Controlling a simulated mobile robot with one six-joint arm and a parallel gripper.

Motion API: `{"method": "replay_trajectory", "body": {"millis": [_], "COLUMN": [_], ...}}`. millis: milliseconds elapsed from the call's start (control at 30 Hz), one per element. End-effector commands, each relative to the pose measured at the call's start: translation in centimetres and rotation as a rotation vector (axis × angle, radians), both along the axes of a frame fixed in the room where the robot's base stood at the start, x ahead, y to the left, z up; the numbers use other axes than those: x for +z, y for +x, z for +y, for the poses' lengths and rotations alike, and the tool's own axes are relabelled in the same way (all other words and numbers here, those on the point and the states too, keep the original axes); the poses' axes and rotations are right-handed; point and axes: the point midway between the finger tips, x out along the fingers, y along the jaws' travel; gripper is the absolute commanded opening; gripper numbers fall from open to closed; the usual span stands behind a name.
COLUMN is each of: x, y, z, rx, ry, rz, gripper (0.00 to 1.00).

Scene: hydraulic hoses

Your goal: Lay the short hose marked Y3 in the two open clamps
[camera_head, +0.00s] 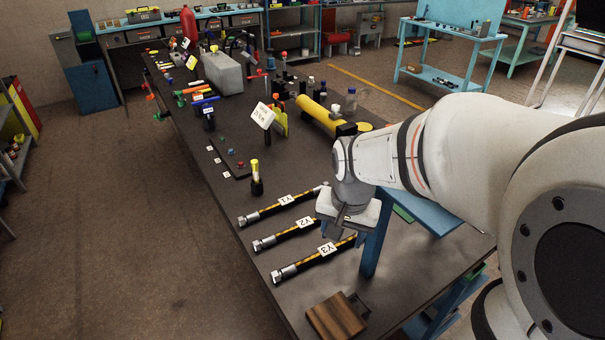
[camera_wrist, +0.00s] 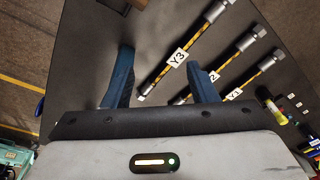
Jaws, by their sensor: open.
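The short black-and-yellow hose with the Y3 label (camera_head: 308,261) lies lowest of three parallel hoses on the dark bench, its silver end fitting to the left. In the wrist view the Y3 hose (camera_wrist: 208,25) runs diagonally, with its label and near end between my fingers in the picture. My gripper (camera_head: 337,232) is open and empty, above the right part of the Y3 hose, hiding its right end in the head view. The two blue fingers of my gripper (camera_wrist: 161,58) are spread apart. I cannot make out the two open clamps for certain.
Hoses Y1 (camera_head: 268,212) and Y2 (camera_head: 275,240) lie beside Y3. A wooden block (camera_head: 336,318) sits near the bench's front edge. A blue post (camera_head: 372,245) stands right of my gripper. A yellow-topped black item (camera_head: 256,180) stands beyond Y1.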

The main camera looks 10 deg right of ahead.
Motion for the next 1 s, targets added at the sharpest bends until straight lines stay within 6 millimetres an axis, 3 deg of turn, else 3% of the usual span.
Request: {"method": "replay_trajectory", "body": {"millis": [200,433,633,1000], "x": [-2.2,-5.6,-7.6,-11.3], "y": [5.1,8.7,10.1,9.8], "z": [-0.3,-0.5,-0.7,-0.5], "rx": [-0.313,-0.581,-0.705,-0.722], "ry": [0.033,0.048,0.051,0.051], "rz": [0.069,0.117,0.135,0.141], "gripper": [0.53,0.53,0.53,0.53]}}
